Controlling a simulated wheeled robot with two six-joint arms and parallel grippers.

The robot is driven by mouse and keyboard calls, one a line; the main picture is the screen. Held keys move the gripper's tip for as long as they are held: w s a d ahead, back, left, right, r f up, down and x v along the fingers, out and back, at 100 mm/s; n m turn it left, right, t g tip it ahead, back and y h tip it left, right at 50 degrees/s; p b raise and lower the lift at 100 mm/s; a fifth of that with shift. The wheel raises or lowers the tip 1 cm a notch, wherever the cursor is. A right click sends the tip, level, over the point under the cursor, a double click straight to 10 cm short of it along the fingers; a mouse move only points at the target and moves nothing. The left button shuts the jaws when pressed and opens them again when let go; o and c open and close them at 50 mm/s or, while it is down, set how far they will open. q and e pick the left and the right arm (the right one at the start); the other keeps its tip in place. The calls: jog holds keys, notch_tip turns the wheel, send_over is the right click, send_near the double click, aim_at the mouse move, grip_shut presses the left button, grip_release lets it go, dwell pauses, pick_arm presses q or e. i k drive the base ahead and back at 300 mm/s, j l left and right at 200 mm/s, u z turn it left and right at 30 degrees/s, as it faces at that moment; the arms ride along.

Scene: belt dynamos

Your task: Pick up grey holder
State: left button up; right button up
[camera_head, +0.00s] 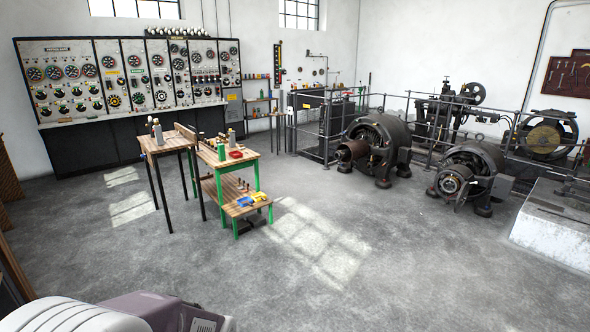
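Two small grey-beige upright items are in view, and each could be the grey holder; they are too small to tell for sure. One grey-beige item (158,134) stands on the black-legged wooden table (172,144). The other grey-beige item (232,140) stands on the green-legged workbench (214,162), near a green bottle (221,152) and a red ring-shaped thing (236,155). Both tables stand across the room, well away from me. Neither of my grippers is in view.
Bare concrete floor (330,285) lies open between me and the tables. The workbench's lower shelf (225,189) sticks out in front with a blue and yellow thing (248,200). Dark dynamos (380,145) stand to the right, and control panels (130,75) line the back left wall.

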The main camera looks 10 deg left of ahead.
aim_at(231, 135)
jog(key=i+u, duration=0.1)
jog(key=i, duration=3.95)
jog(key=i+u, duration=0.15)
jog(key=i, duration=0.3)
jog(key=i+l+u, duration=0.2)
jog(key=i, duration=0.25)
jog(key=i+u, duration=0.15)
jog(key=i, duration=0.25)
jog(key=i+l+u, duration=0.2)
jog(key=i, duration=0.25)
jog(key=i+l+u, duration=0.2)
jog(key=i+u, duration=0.25)
jog(key=i+l+u, duration=0.3)
jog(key=u, duration=0.15)
jog(key=i+l+u, duration=0.3)
jog(key=l+u, duration=0.15)
jog(key=i+l+u, duration=0.2)
jog(key=l+u, duration=0.25)
jog(key=l, duration=0.1)
